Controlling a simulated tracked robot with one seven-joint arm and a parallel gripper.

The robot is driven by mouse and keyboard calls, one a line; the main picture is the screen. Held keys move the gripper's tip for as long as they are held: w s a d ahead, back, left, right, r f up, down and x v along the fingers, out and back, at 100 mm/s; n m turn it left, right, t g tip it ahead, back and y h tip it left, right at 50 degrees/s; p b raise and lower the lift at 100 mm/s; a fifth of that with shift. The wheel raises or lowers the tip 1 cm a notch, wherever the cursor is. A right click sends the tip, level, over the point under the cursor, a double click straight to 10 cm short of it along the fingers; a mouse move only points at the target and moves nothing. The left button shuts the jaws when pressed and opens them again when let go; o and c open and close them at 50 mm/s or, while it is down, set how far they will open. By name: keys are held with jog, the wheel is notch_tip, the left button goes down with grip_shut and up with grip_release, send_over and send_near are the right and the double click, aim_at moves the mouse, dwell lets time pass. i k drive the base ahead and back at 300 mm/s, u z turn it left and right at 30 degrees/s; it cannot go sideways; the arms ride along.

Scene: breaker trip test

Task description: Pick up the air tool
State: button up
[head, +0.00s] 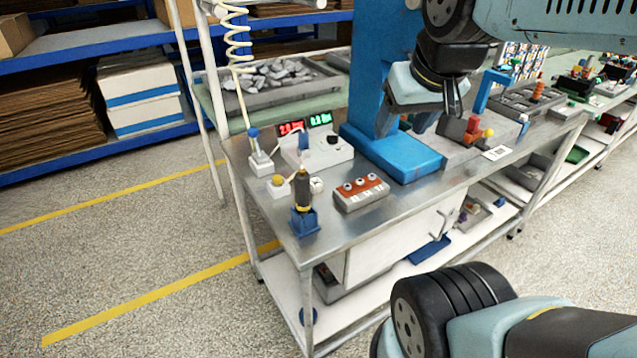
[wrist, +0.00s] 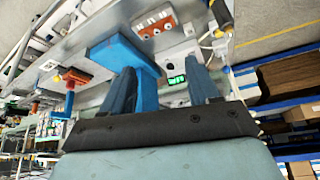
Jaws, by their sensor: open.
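The air tool (head: 303,190), a dark upright tool with a yellow band, stands in a blue holder (head: 305,222) at the near left corner of the metal bench. My gripper (head: 420,112) is open and empty, raised to the right of the tool and farther back, in front of the blue press column. In the wrist view its two fingers (wrist: 163,78) are spread wide apart, with the blue press between and beyond them.
The blue press (head: 405,158) stands mid-bench. An orange-topped grey block (head: 361,192) sits right of the tool. A yellow-knobbed white box (head: 279,186) and a white unit with red and green displays (head: 318,150) stand behind. The floor left of the bench is clear.

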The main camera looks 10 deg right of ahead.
aim_at(301, 179)
jog(key=u, duration=0.45)
jog(key=k, duration=1)
jog(key=z, duration=0.4)
jog(key=i, duration=0.5)
